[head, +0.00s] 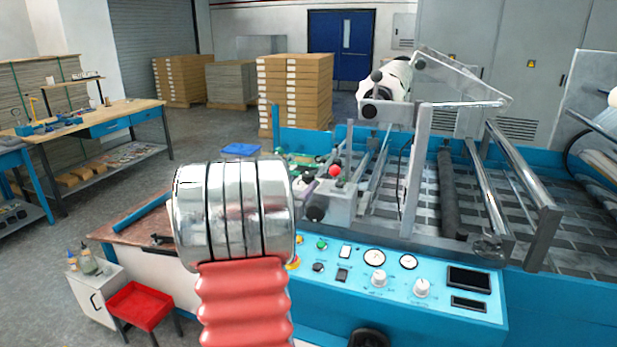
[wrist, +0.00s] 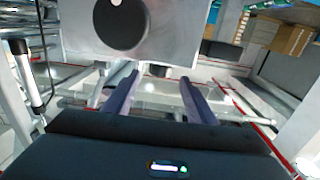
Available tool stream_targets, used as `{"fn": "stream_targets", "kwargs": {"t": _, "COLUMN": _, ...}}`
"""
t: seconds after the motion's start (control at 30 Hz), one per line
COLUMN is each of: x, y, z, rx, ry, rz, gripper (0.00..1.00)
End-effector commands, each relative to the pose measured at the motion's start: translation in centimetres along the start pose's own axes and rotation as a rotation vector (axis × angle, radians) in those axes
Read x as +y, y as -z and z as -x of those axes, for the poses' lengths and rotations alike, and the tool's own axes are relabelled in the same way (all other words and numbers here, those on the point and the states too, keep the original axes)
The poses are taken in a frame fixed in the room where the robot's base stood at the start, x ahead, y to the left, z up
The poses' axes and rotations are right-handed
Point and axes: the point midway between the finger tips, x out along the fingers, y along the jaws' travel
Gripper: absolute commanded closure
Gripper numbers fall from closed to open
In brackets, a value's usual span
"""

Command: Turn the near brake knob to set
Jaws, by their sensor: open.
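In the wrist view, a large round black knob (wrist: 120,24) with a white mark at its top sits on a flat grey plate (wrist: 175,35). I take it for the near brake knob. In the head view, a black knob (head: 316,211) on a grey block may be the same one; I cannot tell for sure. My gripper (wrist: 160,80) is open, with two dark purplish fingers apart and nothing between them. The knob shows above the fingertips, apart from them.
The blue control panel (head: 400,285) with dials and buttons lies in front of the machine. Metal rollers (head: 485,185) and grey frame bars (head: 415,170) stand at the right. Stacked cartons (head: 295,90) stand behind.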

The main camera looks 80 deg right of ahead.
Motion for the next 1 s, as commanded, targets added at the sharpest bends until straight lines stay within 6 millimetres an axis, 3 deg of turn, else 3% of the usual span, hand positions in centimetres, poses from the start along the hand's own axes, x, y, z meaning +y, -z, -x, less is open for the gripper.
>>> {"fn": "stream_targets", "kwargs": {"t": 0.43, "x": 0.0, "y": -0.1, "z": -6.3, "rx": -0.001, "ry": 0.0, "rz": 0.0, "gripper": 0.49}}
{"fn": "stream_targets", "kwargs": {"t": 0.87, "x": -0.1, "y": 0.0, "z": -7.1, "rx": 0.0, "ry": 0.002, "rz": 0.0, "gripper": 0.49}}
{"fn": "stream_targets", "kwargs": {"t": 1.0, "x": -0.1, "y": 0.0, "z": -7.1, "rx": 0.0, "ry": 0.002, "rz": 0.0, "gripper": 0.59}}
